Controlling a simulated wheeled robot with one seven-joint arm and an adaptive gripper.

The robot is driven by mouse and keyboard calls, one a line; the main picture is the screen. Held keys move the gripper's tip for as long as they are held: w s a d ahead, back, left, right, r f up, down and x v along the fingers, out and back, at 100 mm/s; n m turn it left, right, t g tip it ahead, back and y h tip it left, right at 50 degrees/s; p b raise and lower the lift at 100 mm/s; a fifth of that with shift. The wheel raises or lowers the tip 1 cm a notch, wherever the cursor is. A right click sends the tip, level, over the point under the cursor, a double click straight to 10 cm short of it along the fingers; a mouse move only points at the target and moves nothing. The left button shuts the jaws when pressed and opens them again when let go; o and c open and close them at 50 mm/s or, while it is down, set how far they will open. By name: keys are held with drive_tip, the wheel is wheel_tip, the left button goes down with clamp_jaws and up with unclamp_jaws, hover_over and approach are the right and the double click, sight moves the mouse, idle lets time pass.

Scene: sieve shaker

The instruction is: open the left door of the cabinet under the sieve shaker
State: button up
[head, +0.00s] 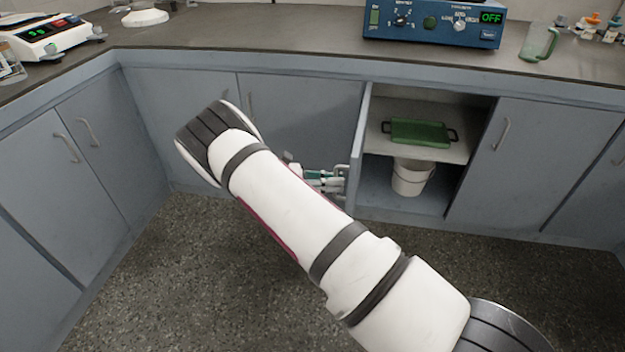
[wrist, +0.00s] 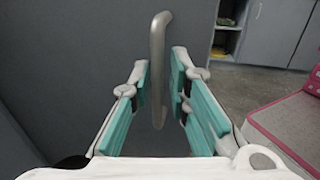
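The left door (head: 358,150) of the cabinet under the blue sieve shaker (head: 430,24) stands swung outward, seen nearly edge-on in the head view. Its inner space shows to the right of it. In the wrist view the door's grey face (wrist: 80,50) fills the left and middle, with its bar handle (wrist: 158,60) upright. My gripper (head: 330,182) is at the handle, partly hidden behind my arm in the head view. In the wrist view its teal-padded fingers (wrist: 160,108) are apart, one on each side of the handle's lower part, with gaps visible on both sides.
Inside the cabinet, a green tray (head: 418,132) sits on the shelf and a white bucket (head: 411,178) stands below. The right door (head: 545,150) is closed. Other closed cabinets (head: 75,165) line the left. The speckled floor (head: 190,290) in front is clear.

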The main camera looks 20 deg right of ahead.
drive_tip(key=v, duration=1.1)
drive_tip(key=shift+a, duration=0.1)
